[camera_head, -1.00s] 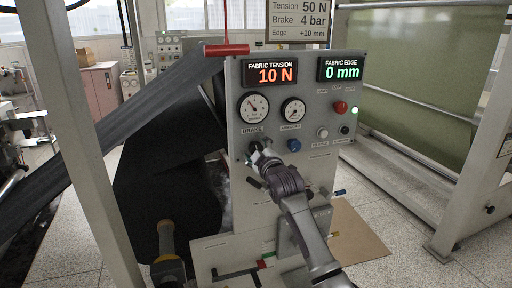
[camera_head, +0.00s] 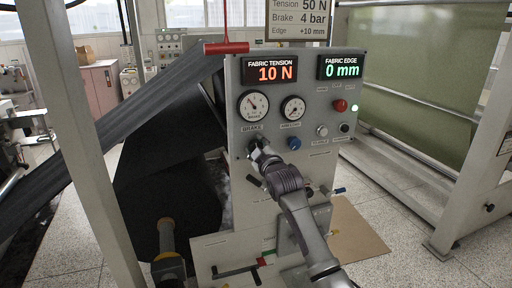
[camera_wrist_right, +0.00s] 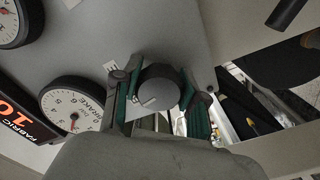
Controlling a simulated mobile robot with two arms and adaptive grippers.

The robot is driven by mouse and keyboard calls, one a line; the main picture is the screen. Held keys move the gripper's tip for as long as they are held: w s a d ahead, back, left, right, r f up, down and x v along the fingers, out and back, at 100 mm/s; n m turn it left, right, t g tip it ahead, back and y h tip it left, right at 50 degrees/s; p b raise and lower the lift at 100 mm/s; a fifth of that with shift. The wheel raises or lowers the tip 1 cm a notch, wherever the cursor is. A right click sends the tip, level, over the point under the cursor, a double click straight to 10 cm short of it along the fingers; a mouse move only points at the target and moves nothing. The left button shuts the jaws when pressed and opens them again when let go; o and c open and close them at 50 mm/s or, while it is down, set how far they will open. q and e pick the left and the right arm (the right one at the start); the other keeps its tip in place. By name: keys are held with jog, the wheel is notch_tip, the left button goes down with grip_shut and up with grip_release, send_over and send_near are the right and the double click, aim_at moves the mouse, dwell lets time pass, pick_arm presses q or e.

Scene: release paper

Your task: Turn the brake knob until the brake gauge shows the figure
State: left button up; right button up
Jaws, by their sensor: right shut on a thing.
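The brake gauge (camera_head: 253,105) is a round white dial with a red needle, at the upper left of the grey panel. It also shows in the right wrist view (camera_wrist_right: 76,112), where its needle lies near the low figures; the exact reading is too small to tell. The brake knob (camera_wrist_right: 158,88) is dark grey and round, with a white pointer line. My right gripper (camera_head: 259,149) is shut on it, one green-padded finger on each side. In the head view the gripper mostly hides the knob. My left gripper is not in view. A sign (camera_head: 299,20) reads Tension 50 N, Brake 4 bar, Edge +10 mm.
The tension display (camera_head: 270,70) reads 10 N and the edge display (camera_head: 340,67) reads 0 mm. A second gauge (camera_head: 293,108), a blue knob (camera_head: 294,143) and a red button (camera_head: 340,105) are near my right gripper. Several levers stick out below.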

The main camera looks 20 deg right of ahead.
jog(key=m+p, duration=0.1)
jog(key=m, duration=0.3)
jog(key=shift+m, duration=0.4)
jog(key=m+p, duration=0.1)
jog(key=m, duration=0.3)
jog(key=shift+a, duration=0.1)
jog(key=m+p, duration=0.1)
jog(key=m, duration=0.4)
jog(key=shift+a+m+p, duration=0.1)
jog(key=shift+m+p, duration=0.9)
jog(key=shift+m, duration=1.4)
jog(key=shift+f, duration=0.1)
jog(key=o, duration=1.2)
jog(key=shift+c, duration=0.2)
